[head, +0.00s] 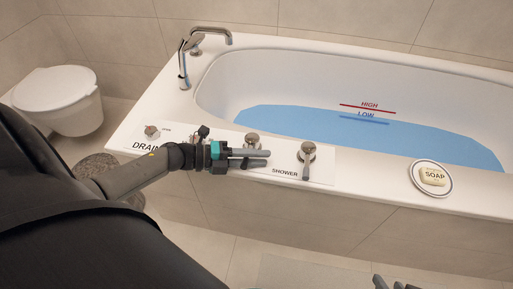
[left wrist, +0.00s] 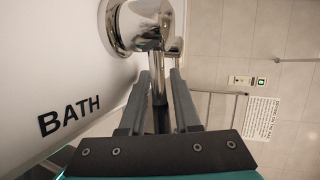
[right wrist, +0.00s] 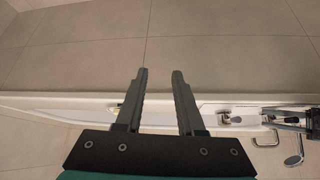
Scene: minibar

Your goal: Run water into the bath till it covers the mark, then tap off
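The white bath (head: 300,52) holds blue water (head: 290,122). Its edge meets the wall by the blue LOW line (head: 364,119), below the red HIGH line (head: 367,107). My left gripper (head: 268,158) is at the bath tap (head: 252,139) on the front rim. In the left wrist view the tap's lever (left wrist: 159,88) lies between the open fingers, with small gaps showing; contact is unclear. The BATH label (left wrist: 70,116) shows there. The chrome spout (head: 213,31) stands at the left end; I see no stream from it. My right gripper (right wrist: 159,72) is open and empty.
The shower tap (head: 307,153) stands right of the bath tap, and the drain knob (head: 152,131) left of it. A soap dish (head: 447,188) sits on the front rim to the right. A toilet (head: 60,97) stands at the far left.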

